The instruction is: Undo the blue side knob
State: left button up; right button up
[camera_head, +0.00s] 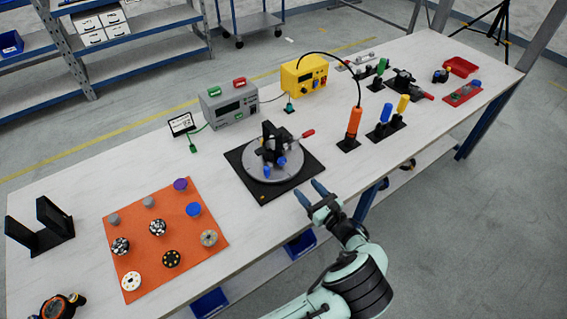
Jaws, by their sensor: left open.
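A black fixture (270,138) stands on a round grey turntable (256,165) over a black square base plate (300,178). Two small blue knobs show at its near side: one blue knob (281,161) sits higher and to the right, another blue knob (267,171) lower and to the left. I cannot tell which is the side knob. A red handle (307,133) sticks out to the right. My left gripper (311,191) is open and empty, near the plate's right front corner and apart from the knobs. My right gripper is not in view.
An orange mat (125,233) with several round parts lies to the left. A grey box (228,104) and a yellow box (303,75) stand behind the fixture. An orange-handled tool (354,122) and a holder with blue and yellow handles stand to the right. The tabletop's front strip is clear.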

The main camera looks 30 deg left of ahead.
aim_at(283, 163)
pick_arm(q)
jog(key=x, duration=1.2)
jog(key=shift+a+p, duration=0.2)
jog(key=shift+p, duration=0.2)
